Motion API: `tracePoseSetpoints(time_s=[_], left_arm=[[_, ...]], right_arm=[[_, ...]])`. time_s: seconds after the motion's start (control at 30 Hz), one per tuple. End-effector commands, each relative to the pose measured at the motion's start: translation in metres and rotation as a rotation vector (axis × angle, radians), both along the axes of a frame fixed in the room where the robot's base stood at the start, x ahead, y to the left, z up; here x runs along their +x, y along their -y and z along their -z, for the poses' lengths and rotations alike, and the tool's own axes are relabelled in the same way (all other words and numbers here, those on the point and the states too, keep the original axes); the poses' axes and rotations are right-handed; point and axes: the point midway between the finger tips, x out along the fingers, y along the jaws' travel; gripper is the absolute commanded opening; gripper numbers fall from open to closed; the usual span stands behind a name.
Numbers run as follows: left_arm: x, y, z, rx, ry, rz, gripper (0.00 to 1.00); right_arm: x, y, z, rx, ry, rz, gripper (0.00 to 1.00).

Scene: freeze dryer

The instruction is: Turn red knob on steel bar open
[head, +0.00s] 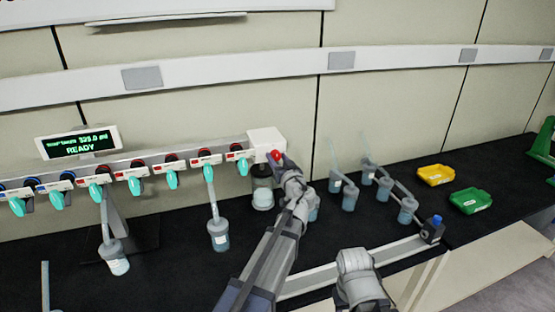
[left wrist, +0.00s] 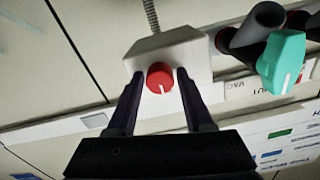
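The red knob (head: 276,156) sits on the front of a white box (head: 266,137) at the right end of the steel bar (head: 125,161). In the left wrist view the round knob (left wrist: 160,78) shows a white pointer line toward the picture's bottom. My left gripper (head: 281,162) is at the knob. In the left wrist view its two dark fingers (left wrist: 158,92) are apart, one on either side of the knob, with small gaps seeming to show. Contact is hard to tell.
Several teal-handled valves (head: 136,184) line the bar left of the box; one teal handle (left wrist: 283,62) is near in the wrist view. A flask (head: 218,234) hangs below. More flasks (head: 350,196), a yellow bin (head: 436,175) and a green bin (head: 470,200) stand right on the black bench.

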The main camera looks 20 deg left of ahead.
Motion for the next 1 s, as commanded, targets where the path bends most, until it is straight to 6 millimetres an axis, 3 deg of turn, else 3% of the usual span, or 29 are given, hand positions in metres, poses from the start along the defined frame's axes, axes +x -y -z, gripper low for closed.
tracePoseSetpoints(time_s=[0.07, 0.43, 1.0], left_arm=[[-0.0001, 0.0002, 0.0000, 0.000, 0.000, 0.000, 0.41], [-0.0001, 0.0002, 0.0000, 0.000, 0.000, 0.000, 0.00], [-0.0002, 0.0002, 0.0000, 0.108, -0.073, 0.000, 0.00]], right_arm=[[0.0000, 0.0000, 0.0000, 0.000, 0.000, 0.000, 0.50], [0.0000, 0.0000, 0.0000, 0.000, 0.000, 0.000, 0.50], [0.0000, 0.0000, 0.0000, 0.000, 0.000, 0.000, 0.50]])
